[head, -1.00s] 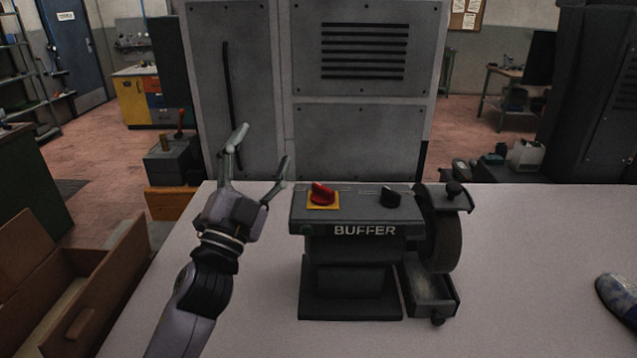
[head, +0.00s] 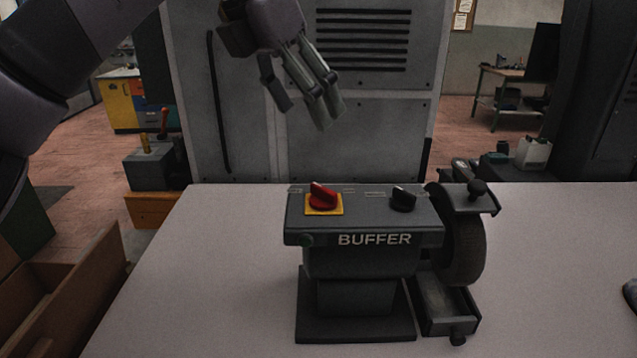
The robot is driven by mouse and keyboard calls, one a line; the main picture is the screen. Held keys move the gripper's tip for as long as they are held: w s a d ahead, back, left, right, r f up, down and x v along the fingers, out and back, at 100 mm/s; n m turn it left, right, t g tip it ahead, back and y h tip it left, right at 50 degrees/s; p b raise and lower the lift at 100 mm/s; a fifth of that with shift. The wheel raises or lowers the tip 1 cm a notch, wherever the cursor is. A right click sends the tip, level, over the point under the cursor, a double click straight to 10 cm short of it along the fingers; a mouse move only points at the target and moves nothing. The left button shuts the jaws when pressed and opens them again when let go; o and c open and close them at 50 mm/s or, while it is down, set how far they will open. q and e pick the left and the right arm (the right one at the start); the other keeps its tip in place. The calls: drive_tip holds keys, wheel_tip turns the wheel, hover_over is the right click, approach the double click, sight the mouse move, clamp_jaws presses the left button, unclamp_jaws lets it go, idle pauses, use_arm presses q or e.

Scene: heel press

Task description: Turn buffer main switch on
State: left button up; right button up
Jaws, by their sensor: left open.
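The buffer (head: 365,240) stands on the light table, with its name in white letters on the front. On its top at the left is a red rotary switch (head: 323,195) on a yellow plate (head: 324,209). The red handle lies at a slant. A black knob (head: 403,198) sits to its right. My left gripper (head: 303,112) is open and empty, fingers pointing down, above and apart from the red switch.
The buffer's wheel (head: 467,245) and a small tray (head: 444,306) are on its right side. A grey cabinet (head: 360,140) stands behind the table. An open wooden drawer (head: 75,300) is at the lower left. The table (head: 200,270) is clear left of the buffer.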

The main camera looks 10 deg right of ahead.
sight(323, 188)
use_arm(q)
drive_tip(key=shift+n+y, duration=0.3)
drive_tip(key=shift+y, duration=0.3)
drive_tip(key=p+x, duration=0.1)
drive_tip(key=x, duration=0.4)
drive_tip(key=p+x, duration=0.1)
drive_tip(key=x, duration=0.4)
drive_tip(key=w+a+p+x, duration=0.1)
drive_tip(key=x, duration=0.4)
drive_tip(key=shift+w+f, duration=0.15)
drive_tip(key=shift+f, duration=0.35)
drive_tip(key=shift+c, duration=0.2)
drive_tip(key=c, duration=1.1)
drive_tip(key=shift+t, duration=0.3)
